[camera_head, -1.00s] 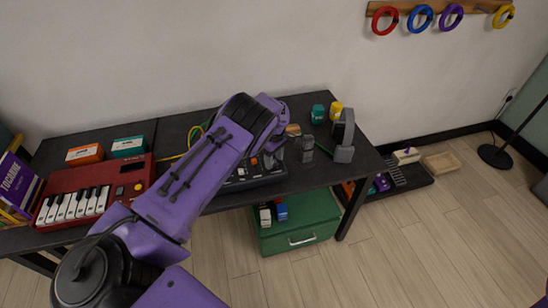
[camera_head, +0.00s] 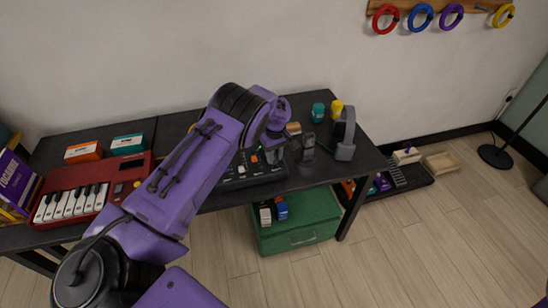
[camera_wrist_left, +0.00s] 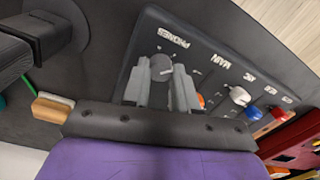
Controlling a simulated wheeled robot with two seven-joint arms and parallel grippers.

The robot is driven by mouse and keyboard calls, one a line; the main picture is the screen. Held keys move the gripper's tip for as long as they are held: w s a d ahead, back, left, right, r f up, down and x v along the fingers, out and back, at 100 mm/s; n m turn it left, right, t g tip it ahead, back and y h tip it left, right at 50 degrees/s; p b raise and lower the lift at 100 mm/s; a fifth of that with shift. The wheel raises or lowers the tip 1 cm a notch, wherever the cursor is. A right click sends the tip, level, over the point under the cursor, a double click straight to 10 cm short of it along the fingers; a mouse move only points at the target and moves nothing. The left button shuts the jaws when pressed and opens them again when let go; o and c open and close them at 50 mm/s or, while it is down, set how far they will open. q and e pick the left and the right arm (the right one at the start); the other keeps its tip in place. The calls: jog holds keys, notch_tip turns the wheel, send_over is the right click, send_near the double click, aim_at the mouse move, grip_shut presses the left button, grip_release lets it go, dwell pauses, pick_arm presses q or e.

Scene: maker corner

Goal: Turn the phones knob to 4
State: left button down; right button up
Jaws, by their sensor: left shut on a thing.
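The dark mixer panel (camera_head: 258,178) lies on the black table, partly hidden behind my left arm. In the left wrist view the panel (camera_wrist_left: 215,66) carries the printed words PHONES and MAIN. The grey phones knob (camera_wrist_left: 162,67) sits beside the word PHONES. My left gripper (camera_wrist_left: 162,72) has one grey finger on each side of this knob and is shut on it. In the head view my left gripper (camera_head: 276,150) is over the right end of the panel. I cannot read which number the knob points to. My right gripper is not in view.
White, blue and red knobs (camera_wrist_left: 240,96) (camera_wrist_left: 253,113) are on the panel. A red keyboard (camera_head: 95,190) is on the left.

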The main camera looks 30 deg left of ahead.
pick_arm(q)
jog(key=m, duration=0.3)
jog(key=m+b, duration=0.1)
jog(key=shift+s+d+f+m, duration=0.1)
jog(key=shift+s+f+m, duration=0.05)
jog(key=shift+f+m, duration=0.15)
jog(key=m+b, duration=0.1)
jog(key=m, duration=0.9)
jog(key=shift+d+m, duration=0.1)
jog(key=shift+m, duration=0.3)
jog(key=shift+s+m+t+b, duration=0.1)
jog(key=shift+m+t+b, duration=0.25)
jog(key=shift+m, duration=1.95)
jog(key=shift+d, duration=0.1)
jog(key=c, duration=0.9)
grip_release()
jog(key=shift+w, duration=0.2)
jog(key=shift+r, duration=0.1)
